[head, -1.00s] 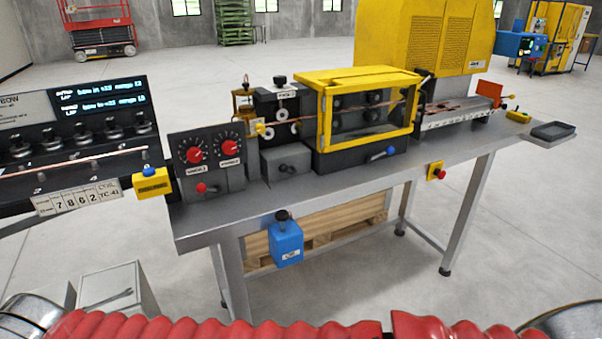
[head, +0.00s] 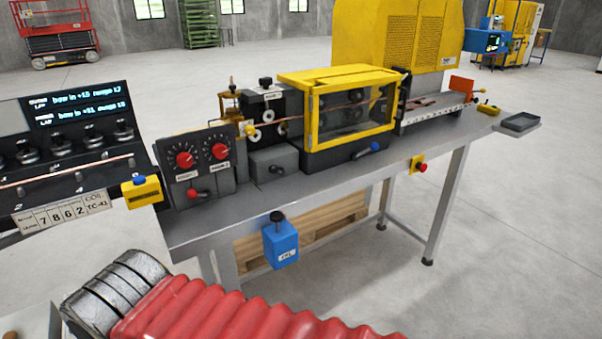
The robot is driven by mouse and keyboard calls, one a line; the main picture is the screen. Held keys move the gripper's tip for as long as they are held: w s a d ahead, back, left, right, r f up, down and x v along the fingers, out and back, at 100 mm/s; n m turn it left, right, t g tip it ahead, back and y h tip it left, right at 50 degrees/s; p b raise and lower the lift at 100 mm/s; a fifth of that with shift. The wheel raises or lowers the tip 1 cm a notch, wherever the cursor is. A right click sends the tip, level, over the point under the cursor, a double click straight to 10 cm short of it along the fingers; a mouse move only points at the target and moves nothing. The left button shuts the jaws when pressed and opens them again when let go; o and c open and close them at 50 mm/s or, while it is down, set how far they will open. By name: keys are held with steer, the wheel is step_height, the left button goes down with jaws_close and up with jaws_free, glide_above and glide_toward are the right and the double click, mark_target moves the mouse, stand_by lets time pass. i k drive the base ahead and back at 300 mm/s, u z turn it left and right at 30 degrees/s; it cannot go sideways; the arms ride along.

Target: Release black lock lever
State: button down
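I cannot tell for sure which part is the black lock lever. A small black knob (head: 265,82) stands on top of the black roller unit (head: 263,103), left of the yellow guard (head: 337,74). A dark upright part (head: 404,84) stands at the guard's right end. A black-topped blue container (head: 281,243) hangs at the bench's front edge. My arm's red ribbed sleeve and grey metal joint cross the lower left, in front of the bench. My gripper is not in view.
A red button box (head: 418,165) sits on the front edge. Floor right of the bench is clear.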

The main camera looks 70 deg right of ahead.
mark_target(273, 169)
steer(key=z, duration=1.95)
steer(key=k, duration=0.65)
steer(key=u, duration=0.45)
steer(key=i, duration=1.3)
steer(key=u, duration=0.35)
